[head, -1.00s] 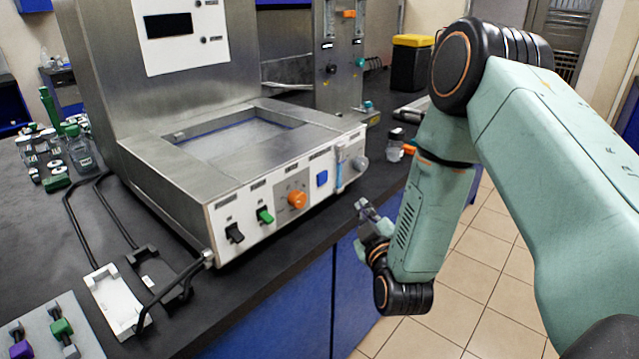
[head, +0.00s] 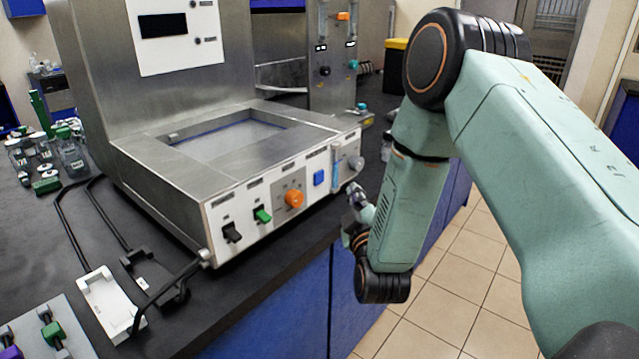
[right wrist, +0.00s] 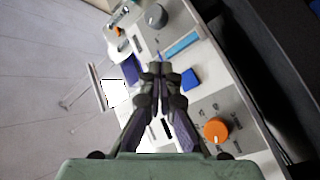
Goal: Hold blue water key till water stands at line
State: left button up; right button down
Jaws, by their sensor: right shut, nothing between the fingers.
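The blue water key (head: 319,178) is a square button on the white front panel of the steel bath. It also shows in the right wrist view (right wrist: 191,79). An upright sight tube with blue in it (head: 336,166) is just right of the key; in the right wrist view it is a blue strip (right wrist: 182,45). The line on it is too small to make out. My right gripper (head: 354,189) is shut and empty, in front of the panel, to the right of and slightly below the key. In the right wrist view its fingertips (right wrist: 160,70) appear beside the key, not over it. My left gripper is out of view.
An orange knob (head: 294,199), a green switch (head: 262,215) and a black switch (head: 231,232) are left of the key. A grey knob (head: 356,162) is right of the tube. The bath's basin (head: 235,138) is open on top. Bottles stand at far left.

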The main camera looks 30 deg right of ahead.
jog(key=shift+w+a+b, duration=0.25)
jog(key=shift+w+a, duration=0.1)
jog(key=shift+w, duration=0.55)
jog(key=shift+w+a+b, duration=0.3)
jog(key=shift+w+a, duration=0.1)
jog(key=shift+w, duration=0.5)
jog(key=shift+w+a+b, duration=0.25)
jog(key=shift+w+a, duration=0.1)
jog(key=shift+w, duration=0.55)
jog(key=shift+w+a, duration=0.1)
jog(key=shift+w, duration=0.1)
jog(key=shift+w+a, duration=0.1)
jog(key=shift+w, duration=0.1)
jog(key=shift+w+a, duration=0.15)
jog(key=shift+w, duration=0.25)
dwell(0.7)
dwell(2.5)
jog(key=shift+s+d+p, duration=0.3)
jog(key=shift+s+p, duration=0.05)
jog(key=shift+s, duration=0.45)
jog(key=shift+s+d+p, duration=0.35)
jog(key=shift+s, duration=0.4)
jog(key=shift+s+d+p, duration=0.3)
jog(key=shift+s+p, duration=0.1)
jog(key=shift+s, duration=0.4)
jog(key=shift+s+d+p, duration=0.35)
jog(key=shift+s, duration=0.4)
